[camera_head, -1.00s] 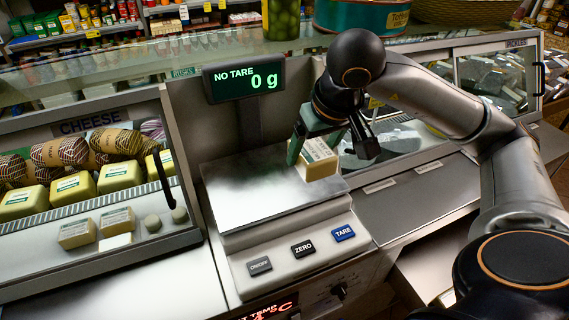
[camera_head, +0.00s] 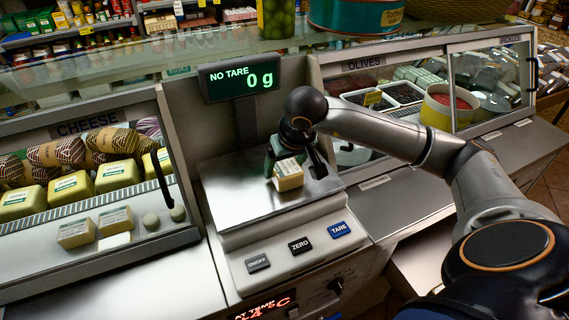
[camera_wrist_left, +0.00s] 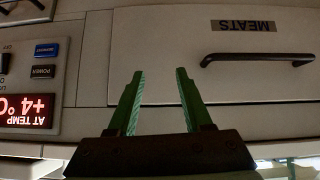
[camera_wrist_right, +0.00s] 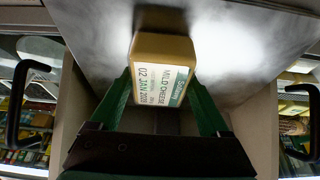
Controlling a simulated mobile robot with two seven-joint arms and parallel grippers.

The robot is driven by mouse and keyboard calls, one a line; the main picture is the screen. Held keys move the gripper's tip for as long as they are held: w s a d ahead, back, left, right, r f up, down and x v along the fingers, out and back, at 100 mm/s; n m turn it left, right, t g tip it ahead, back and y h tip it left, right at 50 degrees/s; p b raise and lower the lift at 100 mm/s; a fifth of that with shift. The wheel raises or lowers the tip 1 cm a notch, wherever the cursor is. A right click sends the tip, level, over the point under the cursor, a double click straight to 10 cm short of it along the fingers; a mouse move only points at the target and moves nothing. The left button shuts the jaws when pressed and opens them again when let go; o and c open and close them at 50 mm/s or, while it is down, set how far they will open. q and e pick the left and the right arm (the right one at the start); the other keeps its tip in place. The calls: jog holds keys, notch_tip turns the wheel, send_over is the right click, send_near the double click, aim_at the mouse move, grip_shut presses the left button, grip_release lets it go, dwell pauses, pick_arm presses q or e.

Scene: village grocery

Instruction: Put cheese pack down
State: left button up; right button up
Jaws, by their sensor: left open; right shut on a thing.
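The cheese pack (camera_head: 288,175) is a small pale-yellow block with a white and green label. My right gripper (camera_head: 294,165) is shut on it, above the steel plate of the scale (camera_head: 228,196). In the right wrist view the pack (camera_wrist_right: 163,62) sits between the green fingers, its label reading MILD CHEESE, with the steel plate beyond it. I cannot tell whether the pack touches the plate. The scale display (camera_head: 243,79) reads NO TARE and 0 g. My left gripper (camera_wrist_left: 160,100) is open and empty in the left wrist view, in front of a MEATS drawer.
The cheese case (camera_head: 85,185) stands left of the scale, with yellow cheeses and two similar packs (camera_head: 95,228) inside. The olives case (camera_head: 400,95) is on the right. Buttons (camera_head: 300,246) line the scale's front. The plate's left part is bare.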

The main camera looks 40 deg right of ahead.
jog(key=shift+f, duration=0.15)
jog(key=o, duration=1.5)
jog(key=shift+s+r, duration=0.1)
jog(key=shift+r, duration=0.4)
jog(key=v, duration=1.1)
jog(key=shift+s+a+r, duration=0.1)
jog(key=shift+s+r, duration=0.05)
jog(key=shift+s, duration=0.1)
